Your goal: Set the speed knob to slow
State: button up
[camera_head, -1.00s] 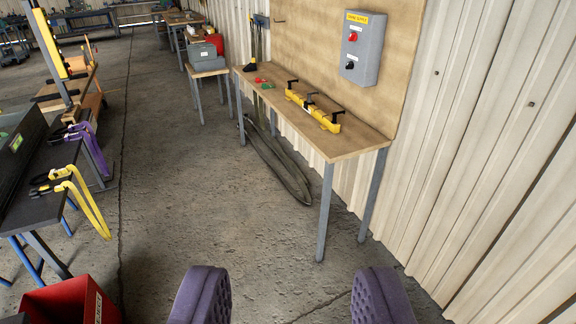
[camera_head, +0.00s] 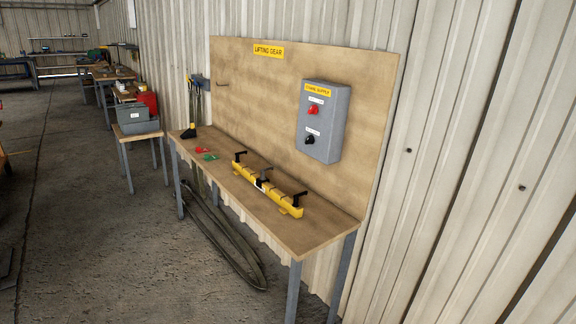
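A grey control box (camera_head: 323,122) with a yellow label is fixed to a wooden backboard (camera_head: 262,70). It carries a red knob (camera_head: 313,109) above and a black knob (camera_head: 309,139) below. Each has a small white label too small to read, so I cannot tell which is the speed knob or where either points. My gripper is not in view now.
Below the board stands a narrow wooden bench (camera_head: 287,233). On it lie a yellow beam with black hooks (camera_head: 268,184), a red piece (camera_head: 201,150) and a green piece (camera_head: 210,156). The floor (camera_head: 110,250) in front is clear.

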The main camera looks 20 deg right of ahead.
aim_at(311, 139)
jog(key=i+j+z, duration=0.2)
jog(key=i+z, duration=0.2)
jog(key=i+j+z, duration=0.4)
jog(key=i+j, duration=0.15)
jog(key=i, duration=0.35)
jog(key=i+j, duration=0.15)
jog(key=i, duration=0.35)
jog(key=i+j, duration=0.15)
jog(key=i, duration=0.35)
jog(key=i+j, duration=0.15)
jog(key=i, duration=0.35)
jog(key=i+j, duration=0.15)
jog(key=i, duration=0.35)
